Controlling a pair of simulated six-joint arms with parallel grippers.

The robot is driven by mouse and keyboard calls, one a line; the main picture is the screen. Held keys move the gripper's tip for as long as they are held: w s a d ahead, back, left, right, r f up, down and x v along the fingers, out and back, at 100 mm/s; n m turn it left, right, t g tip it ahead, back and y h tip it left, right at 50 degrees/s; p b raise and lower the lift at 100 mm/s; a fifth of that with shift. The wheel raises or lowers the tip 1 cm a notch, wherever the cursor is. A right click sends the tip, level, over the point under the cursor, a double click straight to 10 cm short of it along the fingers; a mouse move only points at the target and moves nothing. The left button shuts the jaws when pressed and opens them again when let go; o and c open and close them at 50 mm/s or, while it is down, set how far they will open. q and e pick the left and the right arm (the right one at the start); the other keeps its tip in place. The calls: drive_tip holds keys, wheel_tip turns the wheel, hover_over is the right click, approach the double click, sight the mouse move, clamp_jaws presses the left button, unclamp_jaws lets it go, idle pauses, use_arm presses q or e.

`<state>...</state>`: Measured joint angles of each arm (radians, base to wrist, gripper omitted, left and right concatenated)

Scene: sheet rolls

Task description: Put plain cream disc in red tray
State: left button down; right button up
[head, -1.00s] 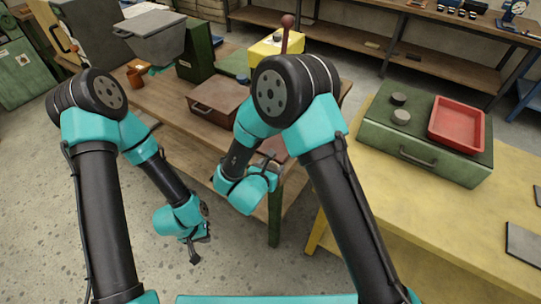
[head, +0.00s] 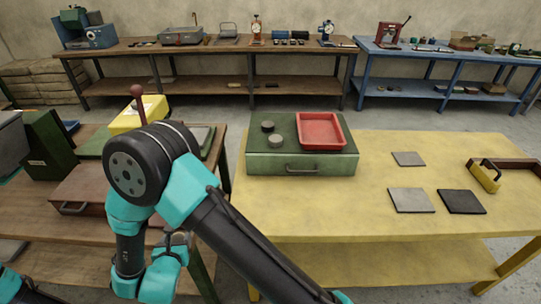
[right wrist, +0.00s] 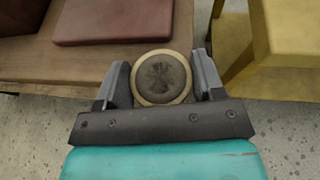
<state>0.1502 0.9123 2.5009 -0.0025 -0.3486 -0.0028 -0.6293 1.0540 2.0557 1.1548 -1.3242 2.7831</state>
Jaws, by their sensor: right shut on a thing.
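The red tray (head: 321,143) is a shallow open tray on top of a green case (head: 330,164) that stands on the yellow table. It looks empty. My right gripper (right wrist: 163,78) is shut on a round disc (right wrist: 163,60) with a cream rim and a dark brown, mottled middle. The disc sits between the two fingers in the right wrist view. In the head view the right arm hangs at lower left, away from the tray, and its fingers and the disc are hidden. My left gripper is out of view.
Beside the tray on the green case are a dark round piece (head: 267,126) and a grey-beige one (head: 276,141). Several flat plates lie on the yellow table (head: 315,215). A brown case (head: 85,190) is on the wooden bench, left. A gap separates bench and table.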

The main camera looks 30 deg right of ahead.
sight(317, 131)
drive_tip(key=w+d+r+m+h, duration=0.15)
drive_tip(key=w+d, duration=0.25)
drive_tip(key=d, duration=0.5)
drive_tip(key=w+d+r+g, duration=0.1)
drive_tip(key=w+d+r, duration=0.25)
drive_tip(key=d, duration=0.55)
drive_tip(key=w+d+r, duration=0.2)
drive_tip(key=w+d, duration=0.3)
drive_tip(key=d, duration=0.4)
drive_tip(key=shift+m+g+h, duration=0.4)
drive_tip(key=shift+m+h, duration=0.35)
drive_tip(key=s+d+r, duration=0.1)
drive_tip(key=d+r, duration=0.1)
drive_tip(key=d, duration=0.6)
drive_tip(key=s+d+r, duration=0.1)
drive_tip(key=d+r, duration=0.2)
drive_tip(key=d, duration=0.6)
drive_tip(key=s+d+r, duration=0.2)
drive_tip(key=d, duration=0.6)
drive_tip(key=shift+d+r, duration=0.25)
drive_tip(key=shift+d, duration=0.05)
drive_tip(key=shift+m+g+h, duration=0.4)
drive_tip(key=shift+m, duration=0.1)
drive_tip(key=s+d, duration=0.2)
drive_tip(key=d, duration=0.1)
drive_tip(key=s+d, duration=0.1)
drive_tip(key=shift+d+r, duration=0.35)
drive_tip(key=shift+s+d, duration=0.25)
drive_tip(key=shift+d, duration=0.05)
drive_tip(key=shift+d, duration=0.1)
